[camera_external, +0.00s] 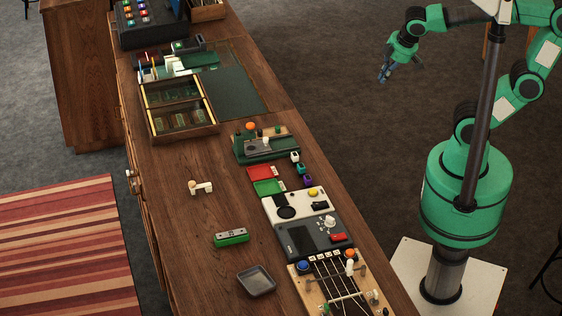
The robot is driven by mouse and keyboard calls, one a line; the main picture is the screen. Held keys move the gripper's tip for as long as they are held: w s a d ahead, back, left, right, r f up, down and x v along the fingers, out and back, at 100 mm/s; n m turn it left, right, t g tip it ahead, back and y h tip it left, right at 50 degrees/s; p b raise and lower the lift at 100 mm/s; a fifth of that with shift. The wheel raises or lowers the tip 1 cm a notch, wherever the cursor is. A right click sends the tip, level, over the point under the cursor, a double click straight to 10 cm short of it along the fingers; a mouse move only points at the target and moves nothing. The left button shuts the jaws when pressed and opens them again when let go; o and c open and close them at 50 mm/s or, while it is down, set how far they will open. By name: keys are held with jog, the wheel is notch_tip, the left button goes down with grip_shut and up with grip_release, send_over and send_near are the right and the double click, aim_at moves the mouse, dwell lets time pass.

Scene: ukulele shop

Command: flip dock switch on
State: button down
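My gripper (384,75) hangs in the air at the upper right, beyond the counter's right edge and away from everything on it. Its fingers are dark and small, and whether they are apart cannot be told. Several devices stand in a row along the counter's right side. A grey device (299,241) has a dark screen, a white knob and a red switch-like part (338,237). A white panel (283,201) has a yellow button and a black part. A green stand (240,152) with an orange knob stands farther back. Which one is the dock, and its switch's state, cannot be told.
A wooden counter (180,235) runs from the front to the back left. A stringed wooden board (308,291), a small dark tray (257,281), a green block (231,238) and a divided wooden box (183,134) are on it. Its left front is mostly clear.

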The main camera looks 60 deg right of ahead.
jog(key=w+a+f+n+h, duration=0.2)
jog(key=w+a+f+n, duration=0.25)
jog(key=a+n, duration=0.3)
jog(key=n+t+y+p, duration=0.3)
jog(key=n+t, duration=0.4)
jog(key=n, duration=1.3)
send_over(321, 205)
jog(key=s+d, duration=0.2)
notch_tip(321, 205, down, 12)
jog(key=shift+r, duration=0.15)
jog(key=shift+m, duration=0.35)
jog(key=shift+w+a+f+b, duration=0.3)
jog(key=shift+f+b, duration=0.75)
jog(key=shift+f, duration=0.35)
jog(key=shift+w+a+f+b, duration=0.25)
jog(key=shift+f+b, duration=0.8)
jog(key=shift+f, duration=0.35)
jog(key=shift+w+a+f+b, duration=0.3)
jog(key=shift+f+b, duration=0.75)
jog(key=shift+f, duration=0.35)
jog(key=shift+w+a+f+b, duration=0.1)
jog(key=shift+w+f+b, duration=0.05)
jog(key=shift+f+b, duration=0.55)
jog(key=shift+r, duration=0.1)
jog(key=shift+r+p, duration=0.6)
